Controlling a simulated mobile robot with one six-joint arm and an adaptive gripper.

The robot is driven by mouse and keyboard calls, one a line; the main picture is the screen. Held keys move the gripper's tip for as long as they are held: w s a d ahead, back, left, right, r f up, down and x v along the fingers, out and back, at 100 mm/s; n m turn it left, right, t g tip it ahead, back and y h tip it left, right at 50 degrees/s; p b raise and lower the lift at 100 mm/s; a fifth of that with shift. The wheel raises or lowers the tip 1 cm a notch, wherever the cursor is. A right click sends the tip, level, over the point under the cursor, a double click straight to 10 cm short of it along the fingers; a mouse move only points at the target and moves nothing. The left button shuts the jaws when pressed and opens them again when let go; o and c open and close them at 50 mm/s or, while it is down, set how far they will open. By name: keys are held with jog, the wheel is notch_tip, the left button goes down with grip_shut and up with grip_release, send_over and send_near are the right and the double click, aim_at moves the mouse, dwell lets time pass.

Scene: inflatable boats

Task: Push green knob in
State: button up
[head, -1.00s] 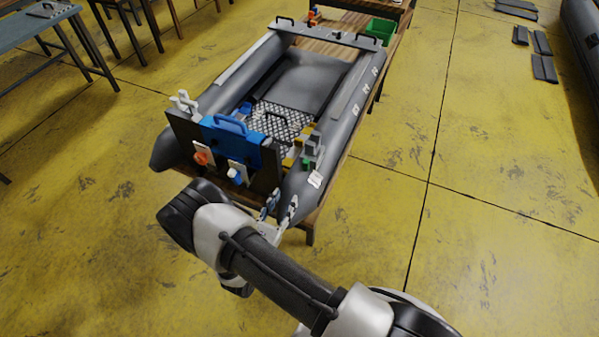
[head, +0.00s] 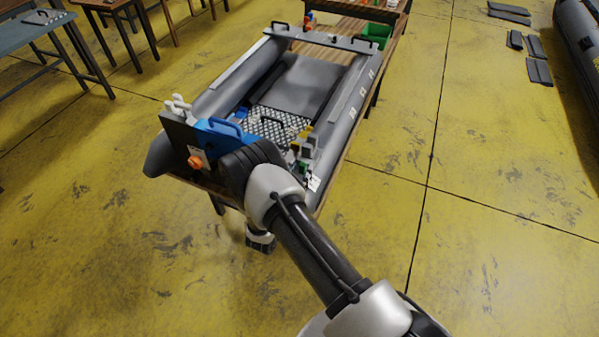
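A small green part (head: 302,166), which looks like the green knob, is at the right end of the boat's transom, beside a grey fitting. It is too small to tell whether it is in or out. The grey inflatable boat (head: 347,115) lies on a wooden table. My arm reaches up from the lower right and its dark joint covers the middle and right of the transom. My gripper cannot be made out; it appears hidden behind my arm, so its opening and any contact do not show.
An orange knob (head: 197,162) and a blue handled block (head: 222,130) are on the transom, left of my arm. A green bin (head: 377,34) stands at the table's far end.

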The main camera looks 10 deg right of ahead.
jog(key=shift+c, duration=0.5)
grip_shut()
